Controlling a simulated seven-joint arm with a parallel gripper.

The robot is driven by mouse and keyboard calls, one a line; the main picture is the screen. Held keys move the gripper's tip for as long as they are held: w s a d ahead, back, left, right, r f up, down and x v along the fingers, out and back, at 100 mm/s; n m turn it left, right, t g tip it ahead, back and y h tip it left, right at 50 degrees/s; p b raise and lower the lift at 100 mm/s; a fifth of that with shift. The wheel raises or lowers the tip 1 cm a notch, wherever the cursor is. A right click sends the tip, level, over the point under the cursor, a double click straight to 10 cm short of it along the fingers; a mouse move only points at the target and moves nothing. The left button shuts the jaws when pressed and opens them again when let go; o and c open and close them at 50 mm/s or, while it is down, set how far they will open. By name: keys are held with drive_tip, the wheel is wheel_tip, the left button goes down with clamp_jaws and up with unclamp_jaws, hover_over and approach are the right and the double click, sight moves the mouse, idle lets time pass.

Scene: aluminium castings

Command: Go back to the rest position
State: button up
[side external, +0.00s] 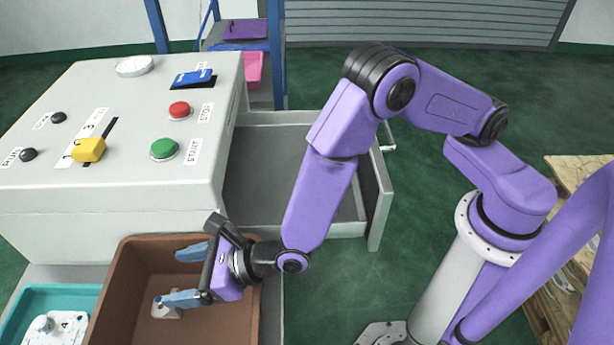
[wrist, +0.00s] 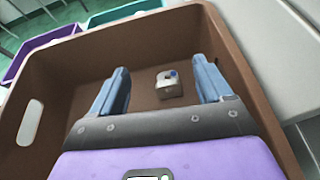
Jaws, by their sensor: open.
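My gripper (side external: 184,276) is open, with its two blue fingers spread apart, and reaches over the brown bin (side external: 124,262). It also shows in the wrist view (wrist: 166,88), above the inside of the brown bin (wrist: 50,92). A small grey metal casting (wrist: 169,88) with a blue spot lies on the bin floor. In the wrist view it appears between the fingers but farther off, with nothing gripped. In the side view the casting (side external: 168,310) is partly covered by one finger.
A control cabinet (side external: 120,180) with red and green buttons stands behind the bin. An open grey drawer (side external: 265,180) is beside it. A teal tray (side external: 52,292) holding a white part is left of the bin. A wooden pallet (side external: 580,175) is at the right.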

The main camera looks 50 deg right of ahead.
wheel_tip(320, 180, up, 11)
drive_tip(key=s+m+t+h, duration=0.1)
drive_tip(key=m+h, duration=0.1)
drive_tip(key=m, duration=0.5)
drive_tip(key=d+r+m+h, duration=0.3)
drive_tip(key=d+r+m, duration=0.1)
drive_tip(key=d+m, duration=0.25)
drive_tip(key=s+d+m+g+h, duration=0.25)
drive_tip(key=d+m, duration=0.35)
drive_tip(key=d, duration=0.6)
drive_tip(key=s+d+f+m+g+h, duration=0.1)
drive_tip(key=s+d+m+g, duration=0.7)
drive_tip(key=d, duration=1.1)
drive_tip(key=s+m, duration=0.4)
drive_tip(key=s, duration=0.3)
drive_tip(key=shift+s+f, duration=0.3)
drive_tip(key=shift+s, duration=0.1)
